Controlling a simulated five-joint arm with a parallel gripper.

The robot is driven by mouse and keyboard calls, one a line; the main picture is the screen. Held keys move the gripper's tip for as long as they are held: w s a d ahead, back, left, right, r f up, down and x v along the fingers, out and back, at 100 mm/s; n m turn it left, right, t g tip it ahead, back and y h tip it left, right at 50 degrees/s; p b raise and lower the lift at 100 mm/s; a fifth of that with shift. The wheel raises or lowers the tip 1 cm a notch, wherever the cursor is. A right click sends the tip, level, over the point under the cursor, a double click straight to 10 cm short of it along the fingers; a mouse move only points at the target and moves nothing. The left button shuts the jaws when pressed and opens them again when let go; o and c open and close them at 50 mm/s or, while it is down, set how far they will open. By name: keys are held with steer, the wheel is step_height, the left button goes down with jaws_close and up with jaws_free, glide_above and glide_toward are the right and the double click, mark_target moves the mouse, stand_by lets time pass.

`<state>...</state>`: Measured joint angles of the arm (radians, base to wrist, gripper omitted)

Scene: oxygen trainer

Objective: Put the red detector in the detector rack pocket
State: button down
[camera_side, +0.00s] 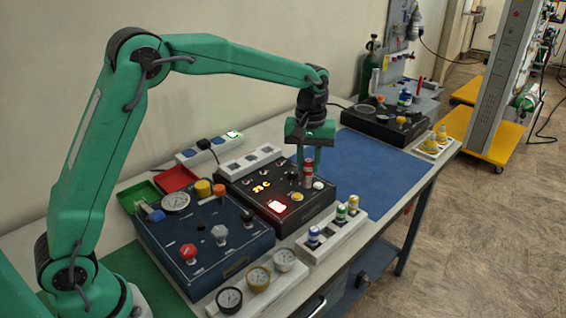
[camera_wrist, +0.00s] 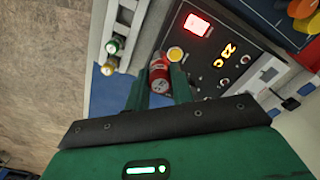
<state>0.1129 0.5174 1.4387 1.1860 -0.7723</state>
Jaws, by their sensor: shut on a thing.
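The red detector (camera_side: 308,167) is a small red cylinder with a pale band. My gripper (camera_side: 306,170) is shut on it, above the right part of the black panel. In the wrist view the red detector (camera_wrist: 159,76) sits between the two green fingers of my gripper (camera_wrist: 160,88), its printed end facing the camera. The white detector rack (camera_side: 326,242) stands in front of the panel, with blue, green and yellow detectors in it. The rack also shows at upper left in the wrist view (camera_wrist: 127,28). I cannot tell whether the red detector touches the panel.
The black panel (camera_side: 240,194) has a lit red display, amber digits and knobs. A dark blue box (camera_side: 205,250) with gauge and knobs stands left of it. A white gauge tray (camera_side: 235,308) lies in front. The blue mat (camera_side: 375,160) to the right is largely clear.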

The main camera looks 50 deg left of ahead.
steer(key=s+d+f, duration=0.1)
steer(key=d+f, duration=0.2)
steer(key=d, duration=0.5)
steer(key=shift+s+d+f, duration=0.15)
steer(key=shift+d+f, duration=0.05)
steer(key=shift+d, duration=0.05)
steer(key=shift+f, duration=0.15)
steer(key=shift+f, duration=2.35)
steer(key=shift+f, duration=1.7)
steer(key=c, duration=1.1)
jaws_free()
